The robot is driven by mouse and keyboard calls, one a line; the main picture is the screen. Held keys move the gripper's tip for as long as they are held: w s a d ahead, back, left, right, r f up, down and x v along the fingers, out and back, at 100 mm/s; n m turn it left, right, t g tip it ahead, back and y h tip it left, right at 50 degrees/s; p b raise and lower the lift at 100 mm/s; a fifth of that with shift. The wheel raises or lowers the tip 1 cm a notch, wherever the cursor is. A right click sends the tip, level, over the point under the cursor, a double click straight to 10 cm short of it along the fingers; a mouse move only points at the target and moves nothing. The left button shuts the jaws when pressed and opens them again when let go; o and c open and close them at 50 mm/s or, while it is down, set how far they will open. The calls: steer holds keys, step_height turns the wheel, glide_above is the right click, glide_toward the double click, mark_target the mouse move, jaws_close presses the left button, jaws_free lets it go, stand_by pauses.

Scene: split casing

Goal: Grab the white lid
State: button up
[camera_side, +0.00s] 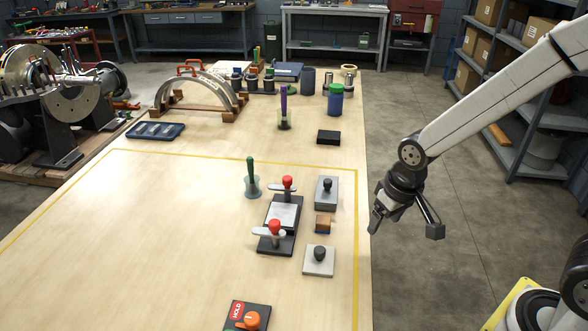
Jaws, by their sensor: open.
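The white lid (318,268) is a flat, pale square plate with a black knob on top. It lies flat on the wooden table near its right side, in the lower middle of the side view. My gripper (405,226) is open and empty, with its fingers spread and pointing down. It hangs to the right of the table's edge, above and to the right of the lid and apart from it. A dark fixture (272,241) with two red-knobbed clamps stands just left of the lid. A pale block (284,214) sits in it between the clamps.
A grey block (326,199) with a black knob and a small brown block (323,224) stand behind the lid. A cup (252,188) with a green-handled tool stands behind the fixture. A HOLD switch panel (247,315) is at the front. The table's left area is clear.

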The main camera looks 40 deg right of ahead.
mark_target(320, 249)
steer(key=w+a+m, duration=0.1)
steer(key=w+a, duration=0.1)
steer(key=a, duration=0.1)
steer(key=w+a+g, duration=0.1)
steer(key=w+a, duration=0.1)
steer(key=a, duration=0.2)
steer(key=w+a+f+m+g, duration=0.1)
steer(key=w+a, duration=0.2)
steer(key=shift+a+f+m, duration=0.1)
steer(key=shift+a+m, duration=0.15)
steer(key=shift+m, duration=0.05)
steer(key=shift+f, duration=0.1)
steer(key=shift+f, duration=1.2)
steer(key=shift+w+d+f, duration=0.1)
steer(key=shift+f, duration=2.5)
steer(key=shift+c, duration=0.2)
jaws_close()
